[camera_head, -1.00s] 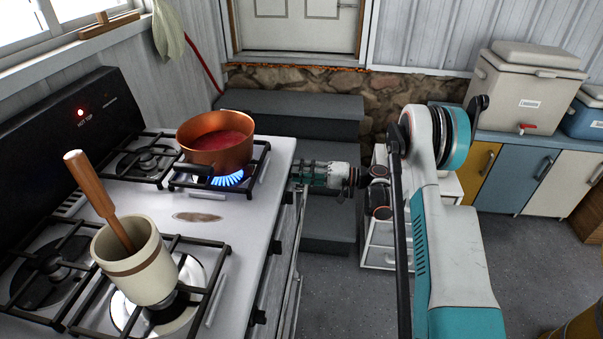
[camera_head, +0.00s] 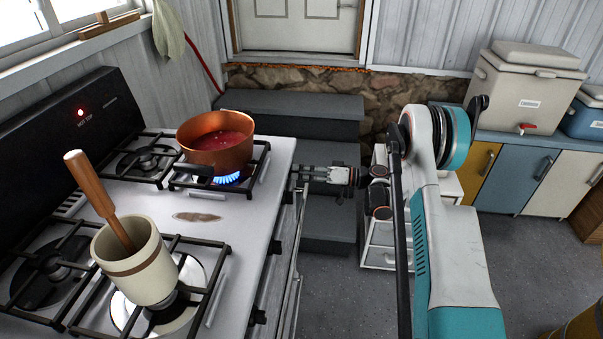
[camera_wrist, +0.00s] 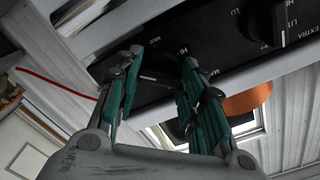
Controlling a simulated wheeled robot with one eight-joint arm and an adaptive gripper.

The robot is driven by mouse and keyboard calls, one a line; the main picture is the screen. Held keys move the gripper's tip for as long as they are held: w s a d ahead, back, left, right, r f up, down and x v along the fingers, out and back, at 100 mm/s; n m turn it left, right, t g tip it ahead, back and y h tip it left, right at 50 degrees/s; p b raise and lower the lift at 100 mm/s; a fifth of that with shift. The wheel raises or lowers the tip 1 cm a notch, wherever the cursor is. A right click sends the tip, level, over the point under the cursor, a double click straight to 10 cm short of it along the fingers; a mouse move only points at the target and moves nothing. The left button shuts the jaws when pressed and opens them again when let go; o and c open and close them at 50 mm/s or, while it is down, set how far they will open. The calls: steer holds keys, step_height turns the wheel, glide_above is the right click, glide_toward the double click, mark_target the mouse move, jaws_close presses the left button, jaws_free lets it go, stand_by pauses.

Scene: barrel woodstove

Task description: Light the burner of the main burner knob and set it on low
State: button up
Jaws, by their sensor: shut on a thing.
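The stove has a lit burner (camera_head: 230,178) at its back right, with a blue flame under a copper pot (camera_head: 217,155) holding red contents. My gripper (camera_head: 298,176) is at the stove's front edge, level with that burner. In the wrist view, its two teal-padded fingers (camera_wrist: 160,58) are shut on a dark knob (camera_wrist: 159,68) on the black control panel (camera_wrist: 215,45). A second black knob (camera_wrist: 265,22) is apart to the right.
A cream crock (camera_head: 135,265) with a wooden-handled utensil stands on the front grates. The oven handle (camera_head: 294,255) runs along the stove's front. Grey steps (camera_head: 290,103) lie beyond the gripper. A white drawer unit (camera_head: 380,245) stands close behind my arm.

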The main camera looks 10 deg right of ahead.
stand_by(0.4)
steer(key=o, duration=1)
steer(key=shift+o, duration=0.2)
steer(key=v, duration=1.2)
steer(key=shift+f, duration=0.1)
